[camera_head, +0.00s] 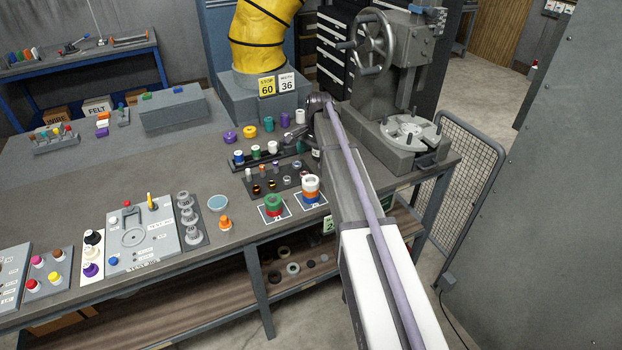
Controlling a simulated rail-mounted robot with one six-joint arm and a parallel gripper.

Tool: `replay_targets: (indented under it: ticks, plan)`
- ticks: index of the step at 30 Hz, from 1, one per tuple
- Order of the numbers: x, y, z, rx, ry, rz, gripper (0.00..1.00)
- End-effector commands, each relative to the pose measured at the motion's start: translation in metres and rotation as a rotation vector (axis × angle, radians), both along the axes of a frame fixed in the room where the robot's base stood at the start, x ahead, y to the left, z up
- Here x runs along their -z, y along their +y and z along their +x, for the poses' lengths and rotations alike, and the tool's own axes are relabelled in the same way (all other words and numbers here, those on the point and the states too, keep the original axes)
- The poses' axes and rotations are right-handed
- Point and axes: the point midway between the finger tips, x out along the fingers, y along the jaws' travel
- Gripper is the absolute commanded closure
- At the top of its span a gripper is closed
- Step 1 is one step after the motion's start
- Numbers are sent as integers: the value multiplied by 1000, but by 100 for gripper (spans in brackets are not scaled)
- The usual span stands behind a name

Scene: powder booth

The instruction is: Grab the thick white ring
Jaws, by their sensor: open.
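A thick white ring (311,183) appears to be the top of a stack of white, orange and blue rings on a marked square near the bench's front edge. My gripper (293,136) is small and dark at the far end of my arm, above the back of the racks. It is open, and I see nothing held in it. It is beyond the stack and slightly left of it, clearly apart. The ring's hole is hard to make out at this size. White pieces also stand in the rack, one of them a white cylinder (272,147).
A green and red ring stack (273,205) stands left of the white one. Racks of small parts (280,181) lie behind both stacks. A grey press (405,130) stands at the right rear. Clear bench (150,180) lies to the left.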

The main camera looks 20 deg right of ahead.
Motion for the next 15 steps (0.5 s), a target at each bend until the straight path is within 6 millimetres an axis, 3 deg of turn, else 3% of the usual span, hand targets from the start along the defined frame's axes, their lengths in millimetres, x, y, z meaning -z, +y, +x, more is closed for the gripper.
replay_targets:
  ticks: [1, 4, 9, 15]
  plan:
    - [2, 1, 8, 80, 13, 5, 8]
    - [2, 3, 3, 203, 30, 7, 8]
    - [6, 4, 2, 238, 34, 4, 8]
    - [45, 7, 0, 235, 34, 4, 8]
